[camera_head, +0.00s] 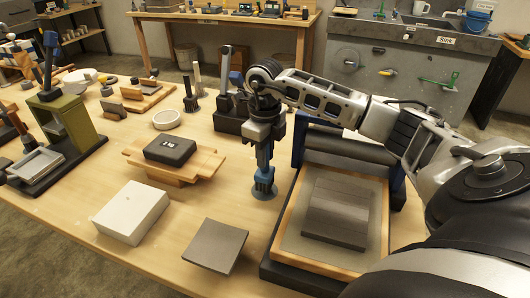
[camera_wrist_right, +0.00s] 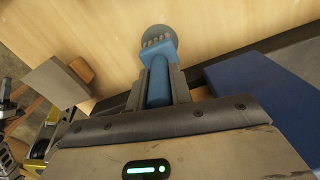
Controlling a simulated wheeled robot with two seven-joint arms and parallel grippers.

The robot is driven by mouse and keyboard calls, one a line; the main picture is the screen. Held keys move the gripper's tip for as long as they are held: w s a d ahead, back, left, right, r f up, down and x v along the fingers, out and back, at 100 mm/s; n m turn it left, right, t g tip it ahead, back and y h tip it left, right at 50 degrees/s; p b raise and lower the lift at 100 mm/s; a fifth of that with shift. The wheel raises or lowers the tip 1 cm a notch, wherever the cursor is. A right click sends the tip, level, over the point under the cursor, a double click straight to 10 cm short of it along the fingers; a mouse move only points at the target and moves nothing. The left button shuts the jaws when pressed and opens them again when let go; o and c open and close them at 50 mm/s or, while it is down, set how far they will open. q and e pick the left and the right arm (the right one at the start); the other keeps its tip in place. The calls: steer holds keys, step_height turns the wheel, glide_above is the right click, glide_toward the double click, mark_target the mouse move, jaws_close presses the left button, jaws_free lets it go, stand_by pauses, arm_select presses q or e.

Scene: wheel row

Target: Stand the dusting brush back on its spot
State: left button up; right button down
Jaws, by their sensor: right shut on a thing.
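The dusting brush is blue (camera_head: 264,178) and hangs upright below my right gripper (camera_head: 264,150) in the head view. My right gripper is shut on its handle. In the right wrist view the blue handle (camera_wrist_right: 159,82) runs between the two fingers (camera_wrist_right: 158,92), and its bristle end points away from me. A round grey-blue spot (camera_head: 264,193) on the table lies under the brush; it also shows in the right wrist view (camera_wrist_right: 160,34), partly covered by the brush end. I cannot tell whether the brush touches it. My left gripper is out of view.
A framed grey press bed (camera_head: 285,251) with a blue-sided roller stands close on the right. A grey plate (camera_head: 216,246), a white block (camera_head: 131,212) and a black weight on a wooden stand (camera_head: 170,150) lie to the left. Bare table surrounds the spot's left side.

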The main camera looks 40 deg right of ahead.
steer(key=shift+f, duration=0.3)
steer(key=shift+f+b, duration=0.75)
steer(key=c, duration=1.2)
jaws_free()
steer(key=shift+o, duration=0.2)
